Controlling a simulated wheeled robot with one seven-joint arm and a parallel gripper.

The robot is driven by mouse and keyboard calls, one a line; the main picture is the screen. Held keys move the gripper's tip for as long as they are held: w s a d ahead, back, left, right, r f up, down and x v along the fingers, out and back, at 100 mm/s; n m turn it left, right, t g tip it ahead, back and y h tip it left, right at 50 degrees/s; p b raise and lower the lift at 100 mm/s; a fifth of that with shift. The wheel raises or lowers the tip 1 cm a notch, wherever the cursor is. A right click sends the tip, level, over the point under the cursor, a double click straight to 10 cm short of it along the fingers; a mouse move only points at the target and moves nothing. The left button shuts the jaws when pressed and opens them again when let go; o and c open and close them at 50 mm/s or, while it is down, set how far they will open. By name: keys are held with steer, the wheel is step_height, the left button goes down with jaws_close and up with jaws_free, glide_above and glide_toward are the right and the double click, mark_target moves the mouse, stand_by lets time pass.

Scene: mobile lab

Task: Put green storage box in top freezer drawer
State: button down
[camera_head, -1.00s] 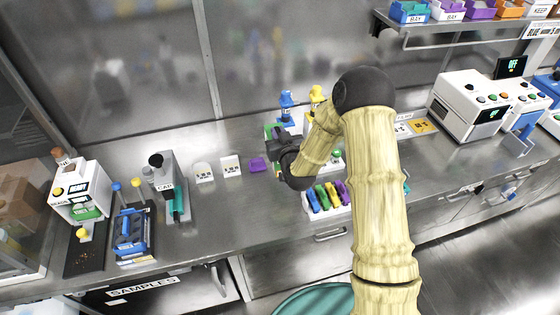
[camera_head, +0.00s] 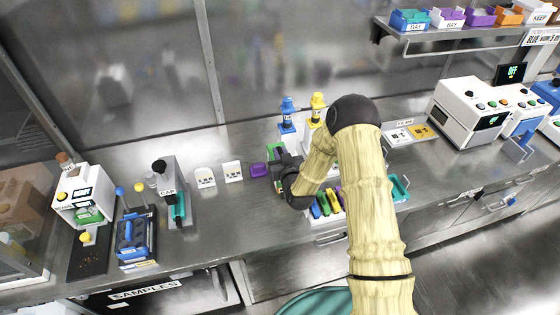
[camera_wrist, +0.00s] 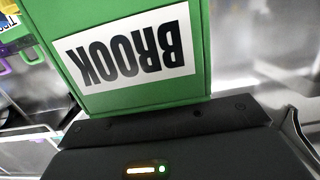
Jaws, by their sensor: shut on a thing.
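The green storage box (camera_wrist: 135,60) fills the upper middle of the wrist view. Its white label reads "BROOK" and appears upside down. My gripper (camera_wrist: 165,120) is shut on the box, with its dark body across the bottom of that view. In the head view my gripper (camera_head: 287,163) is over the counter, right of a small purple item. Only a green part of the box (camera_head: 275,151) shows there, and my arm hides some of the area. Below the counter is a front labelled "SAMPLES" (camera_head: 145,291). I cannot tell whether this is the freezer, and no open drawer shows.
A rack with colourful items (camera_head: 325,204) sits just right of my gripper. The purple item (camera_head: 259,170) and white label cards (camera_head: 205,177) lie to the left.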

steer(key=shift+f+p, duration=0.45)
steer(key=shift+f, duration=1.45)
steer(key=shift+s+f+b, duration=0.1)
steer(key=shift+f+b, duration=0.05)
steer(key=shift+b, duration=0.15)
steer(key=c, duration=1.4)
jaws_free()
steer(key=shift+r+p, duration=0.2)
steer(key=shift+p, duration=0.1)
steer(key=b+v, duration=0.4)
steer(key=v, duration=0.8)
